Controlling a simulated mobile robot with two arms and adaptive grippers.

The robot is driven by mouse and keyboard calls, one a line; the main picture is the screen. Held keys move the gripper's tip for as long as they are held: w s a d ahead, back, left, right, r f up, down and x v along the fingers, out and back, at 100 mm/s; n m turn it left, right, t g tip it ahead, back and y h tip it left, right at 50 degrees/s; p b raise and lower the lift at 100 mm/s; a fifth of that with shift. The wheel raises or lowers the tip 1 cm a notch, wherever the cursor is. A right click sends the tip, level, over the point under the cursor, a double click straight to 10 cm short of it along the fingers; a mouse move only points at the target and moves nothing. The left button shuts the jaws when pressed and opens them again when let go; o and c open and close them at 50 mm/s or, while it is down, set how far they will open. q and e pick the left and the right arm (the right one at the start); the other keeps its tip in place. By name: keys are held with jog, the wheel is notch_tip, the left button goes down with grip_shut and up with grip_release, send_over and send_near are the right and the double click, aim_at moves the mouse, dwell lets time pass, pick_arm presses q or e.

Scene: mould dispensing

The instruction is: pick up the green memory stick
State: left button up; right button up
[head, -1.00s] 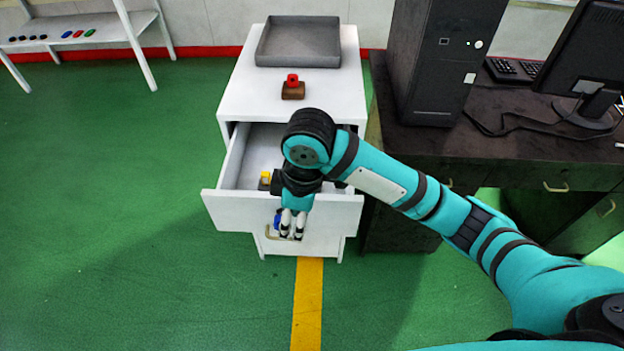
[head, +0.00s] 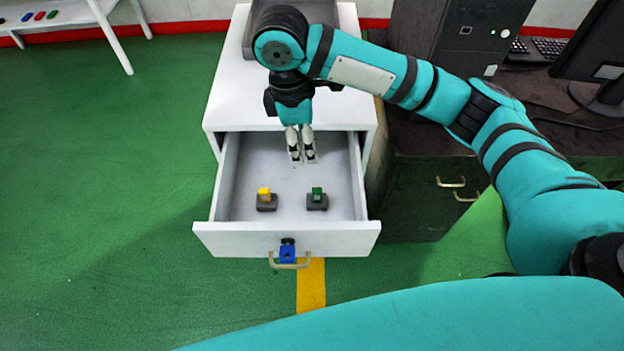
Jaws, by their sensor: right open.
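The green memory stick (head: 317,193) stands in a dark holder in the open drawer (head: 240,237), right of the middle. My right gripper (head: 302,158) points down over the back part of the drawer, behind the green stick in the picture. It is open and empty, with a small gap between its fingertips. It appears apart from the stick. My left gripper is not in view.
A yellow stick (head: 264,194) in a similar holder is close on the left. A blue piece (head: 287,252) is at the drawer's front handle. The white cabinet (head: 228,105) stands beside a dark desk with a computer tower (head: 465,35).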

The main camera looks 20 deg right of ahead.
send_near(317, 190)
notch_tip(317, 190, down, 4)
jog(key=shift+w+d+f, duration=0.1)
jog(key=shift+w+d, duration=0.05)
jog(key=shift+d+f, duration=0.1)
jog(key=shift+f, duration=0.75)
jog(key=f, duration=0.3)
jog(key=shift+s+d+f, duration=0.25)
jog(key=shift+d, duration=0.1)
jog(key=shift+f, duration=0.65)
jog(key=c, duration=0.8)
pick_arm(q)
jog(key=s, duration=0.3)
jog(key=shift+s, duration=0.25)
pick_arm(e)
jog(key=shift+c, duration=0.3)
